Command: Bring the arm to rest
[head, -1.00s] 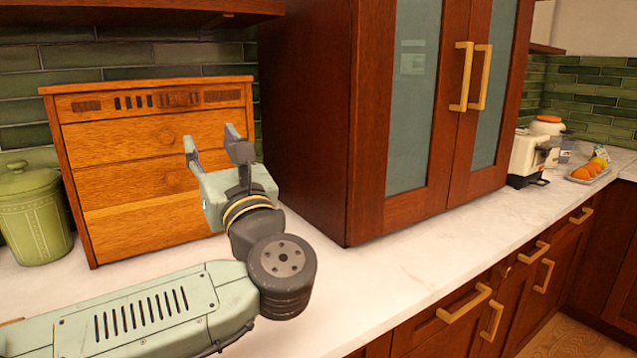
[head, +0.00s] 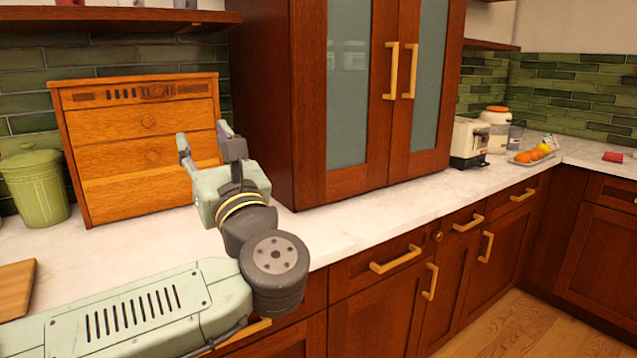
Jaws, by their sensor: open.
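My gripper (head: 211,143) is in the head view, left of centre, above the white counter. Its two fingers point up and away, spread apart, with nothing between them. It is in front of the right side of a wooden drawer box and hides part of it. My arm (head: 140,310) reaches in from the lower left and bends upward at a dark round joint (head: 275,258). Whether the gripper touches the box cannot be told.
The wooden drawer box (head: 125,190) and a green lidded canister (head: 38,187) stand on the counter (head: 330,232). A tall glass-door cabinet (head: 310,190) rises right of my gripper. Farther right are a toaster (head: 468,140) and a fruit tray (head: 527,161). A wooden board (head: 15,287) lies at left.

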